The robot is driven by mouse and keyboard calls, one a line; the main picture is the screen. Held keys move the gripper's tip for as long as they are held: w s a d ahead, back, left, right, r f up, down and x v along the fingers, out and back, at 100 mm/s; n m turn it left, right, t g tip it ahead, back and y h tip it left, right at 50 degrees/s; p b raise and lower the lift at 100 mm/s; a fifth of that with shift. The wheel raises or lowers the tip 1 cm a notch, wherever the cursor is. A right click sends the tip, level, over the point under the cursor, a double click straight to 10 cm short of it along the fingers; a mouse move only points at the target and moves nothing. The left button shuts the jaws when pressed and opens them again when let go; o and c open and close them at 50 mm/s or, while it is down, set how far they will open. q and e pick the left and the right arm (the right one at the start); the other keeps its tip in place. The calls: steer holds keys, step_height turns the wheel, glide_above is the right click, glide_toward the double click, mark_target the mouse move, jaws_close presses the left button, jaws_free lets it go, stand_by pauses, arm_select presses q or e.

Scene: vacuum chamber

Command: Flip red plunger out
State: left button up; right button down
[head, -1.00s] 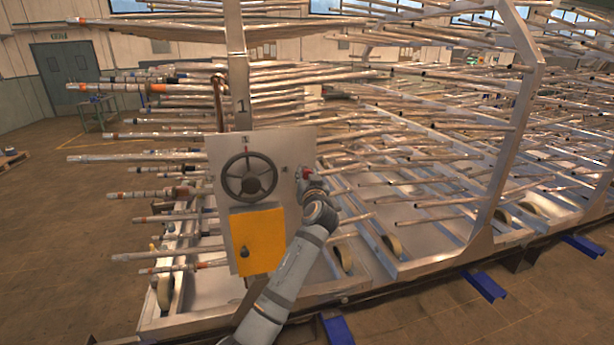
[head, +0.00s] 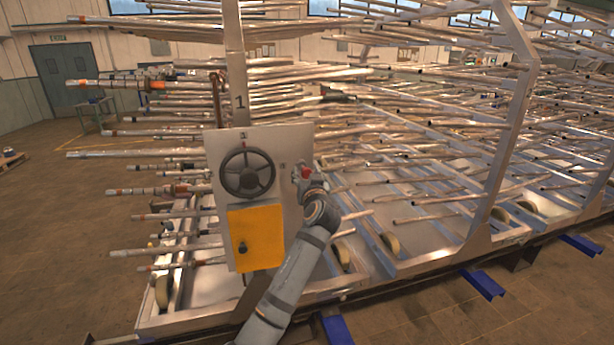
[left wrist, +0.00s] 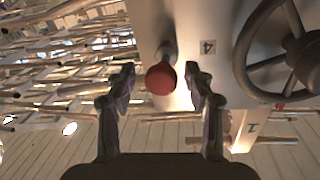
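The red plunger (head: 306,172) is a red round knob on a short metal stem at the right side of the grey control panel (head: 293,143). In the left wrist view the red knob (left wrist: 161,78) lies between the fingertips, with a visible gap on each side. My left gripper (left wrist: 160,85) is open around the knob and not touching it. In the head view the left gripper (head: 304,180) is at the panel's right edge, partly covering the plunger. My right gripper is in neither view.
Behind stands a large metal rack (head: 480,215) of long protruding rods. Brown floor (head: 60,260) lies open at the left.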

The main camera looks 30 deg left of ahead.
arm_select(q)
steer(key=shift+s+d, duration=0.1)
steer(key=v, duration=1.1)
steer(key=shift+s+d, duration=0.25)
steer(key=shift+d, duration=0.05)
